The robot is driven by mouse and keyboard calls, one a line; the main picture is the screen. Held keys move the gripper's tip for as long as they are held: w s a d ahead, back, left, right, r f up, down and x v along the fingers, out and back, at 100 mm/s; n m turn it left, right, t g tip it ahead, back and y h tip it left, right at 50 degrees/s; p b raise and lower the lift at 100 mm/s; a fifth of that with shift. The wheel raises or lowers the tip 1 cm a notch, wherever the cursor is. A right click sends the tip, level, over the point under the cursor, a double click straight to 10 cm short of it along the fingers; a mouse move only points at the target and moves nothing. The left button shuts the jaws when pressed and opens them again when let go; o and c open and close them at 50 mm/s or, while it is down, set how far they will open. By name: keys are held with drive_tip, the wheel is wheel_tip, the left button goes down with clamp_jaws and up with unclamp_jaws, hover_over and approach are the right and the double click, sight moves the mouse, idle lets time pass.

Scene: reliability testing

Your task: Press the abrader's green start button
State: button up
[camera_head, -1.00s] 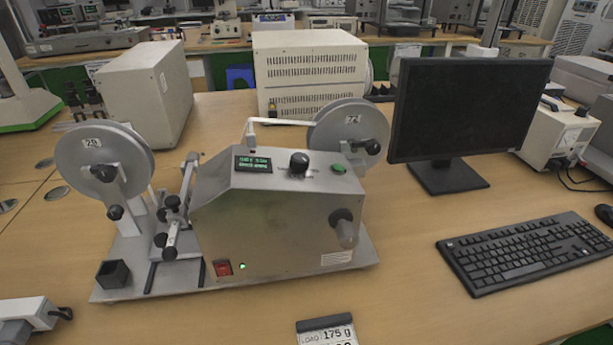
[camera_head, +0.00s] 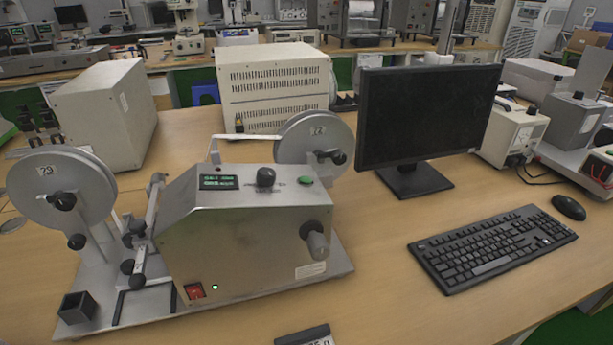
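The abrader (camera_head: 245,236) is a grey metal machine on a flat base plate, on the wooden table. Its green start button (camera_head: 305,181) is on the right of the sloped top panel, to the right of a black knob (camera_head: 265,177) and a small lit display (camera_head: 218,181). A red rocker switch (camera_head: 194,291) and a lit green lamp (camera_head: 215,287) are low on the front face. A grey reel stands at the left (camera_head: 62,187) and another behind at the right (camera_head: 315,138). My gripper is not in this view.
A black monitor (camera_head: 426,113) and keyboard (camera_head: 492,246) stand right of the abrader, with a mouse (camera_head: 569,207) beyond. Beige boxes (camera_head: 272,85) stand behind it. A dark-topped block (camera_head: 303,336) lies at the front edge. Bare table (camera_head: 385,285) lies between abrader and keyboard.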

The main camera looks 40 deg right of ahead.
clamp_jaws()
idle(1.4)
